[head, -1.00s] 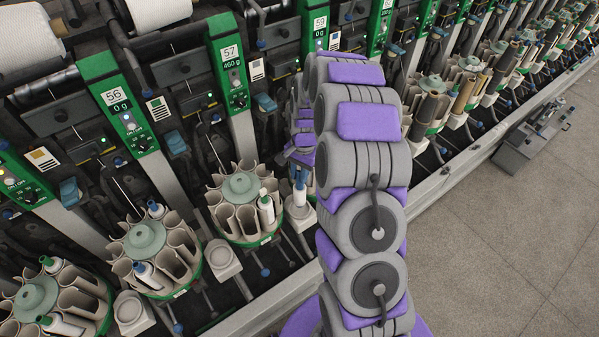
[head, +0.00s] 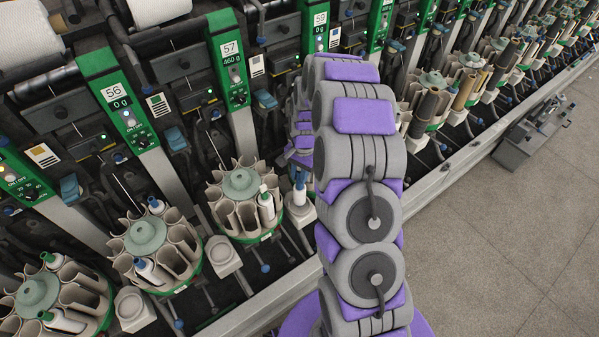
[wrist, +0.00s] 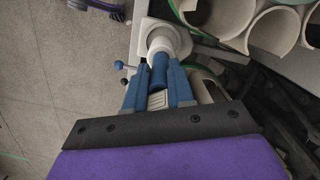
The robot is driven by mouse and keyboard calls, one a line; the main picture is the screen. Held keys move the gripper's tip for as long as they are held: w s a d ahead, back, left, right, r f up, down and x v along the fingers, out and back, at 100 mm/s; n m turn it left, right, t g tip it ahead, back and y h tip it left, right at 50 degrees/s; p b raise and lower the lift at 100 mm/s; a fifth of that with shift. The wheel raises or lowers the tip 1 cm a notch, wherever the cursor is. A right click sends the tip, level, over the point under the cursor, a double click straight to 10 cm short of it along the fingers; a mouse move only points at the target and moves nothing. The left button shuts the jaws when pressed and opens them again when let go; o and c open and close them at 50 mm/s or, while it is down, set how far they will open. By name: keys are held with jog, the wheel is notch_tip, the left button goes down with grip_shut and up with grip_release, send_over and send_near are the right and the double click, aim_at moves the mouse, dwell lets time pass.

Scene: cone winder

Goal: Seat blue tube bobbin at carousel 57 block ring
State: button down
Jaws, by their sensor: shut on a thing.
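The blue tube bobbin (head: 299,189) has a blue upper end and white yarn below. It stands roughly upright over the pale block ring (head: 297,214) to the right of carousel 57 (head: 226,190). In the wrist view, my gripper (wrist: 160,78) is shut on the blue upper part of the bobbin (wrist: 160,66), one blue finger on each side. The bobbin's white lower end meets the opening of the block ring (wrist: 184,40); I cannot tell whether it is fully down. In the head view my arm hides most of the gripper.
Carousel 57's pale pockets (wrist: 270,28) stand close beside the gripper. A white bobbin (head: 266,206) sits in one of them. Carousel 56 (head: 145,236) and its empty block (head: 223,257) are to the left. The floor (head: 510,240) at right is open.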

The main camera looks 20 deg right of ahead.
jog(key=shift+f, duration=0.6)
jog(key=c, duration=0.9)
grip_release()
notch_tip(320, 180, up, 17)
jog(key=w+d+p, duration=0.1)
jog(key=d+p, duration=0.1)
jog(key=p, duration=0.1)
jog(key=shift+w, duration=0.25)
jog(key=shift+d, duration=0.1)
